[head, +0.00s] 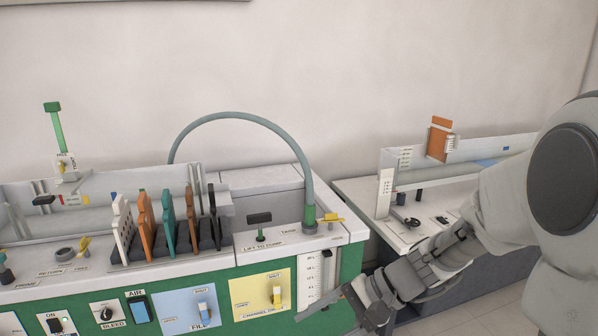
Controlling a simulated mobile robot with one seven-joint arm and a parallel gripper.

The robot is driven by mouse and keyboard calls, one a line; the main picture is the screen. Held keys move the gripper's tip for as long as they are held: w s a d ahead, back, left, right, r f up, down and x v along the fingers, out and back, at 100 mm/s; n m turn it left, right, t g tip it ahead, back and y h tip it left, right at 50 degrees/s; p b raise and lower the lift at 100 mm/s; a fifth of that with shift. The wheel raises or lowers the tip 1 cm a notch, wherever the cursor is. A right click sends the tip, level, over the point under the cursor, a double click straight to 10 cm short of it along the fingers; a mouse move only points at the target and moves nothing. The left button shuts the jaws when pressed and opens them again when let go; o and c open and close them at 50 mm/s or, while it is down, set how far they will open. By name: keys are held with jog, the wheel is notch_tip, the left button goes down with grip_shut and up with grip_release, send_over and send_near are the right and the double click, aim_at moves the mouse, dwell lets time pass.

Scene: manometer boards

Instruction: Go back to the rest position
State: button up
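My gripper (335,308) is at the lower middle, in front of the green bench's right end and near its front corner. My arm reaches in from the right edge. The gripper is seen from the side and partly cut by the bottom edge, so its finger gap is not clear. I see nothing held in it.
The green bench (354,275) carries a rack of coloured plates (168,222), a grey hose (240,115), a T-handle (260,222) and front switches. A second bench (350,190) with an orange block (437,142) stands right.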

jog(key=s+d+r+n+t+h, duration=0.5)
jog(key=s+d+r+n+h, duration=0.2)
jog(key=s+d+r+h, duration=0.4)
notch_tip(320, 180, up, 18)
jog(key=s+y+p, duration=0.1)
jog(key=p, duration=1.7)
jog(key=shift+a+f, duration=0.2)
jog(key=shift+f, duration=0.05)
jog(key=shift+s, duration=0.1)
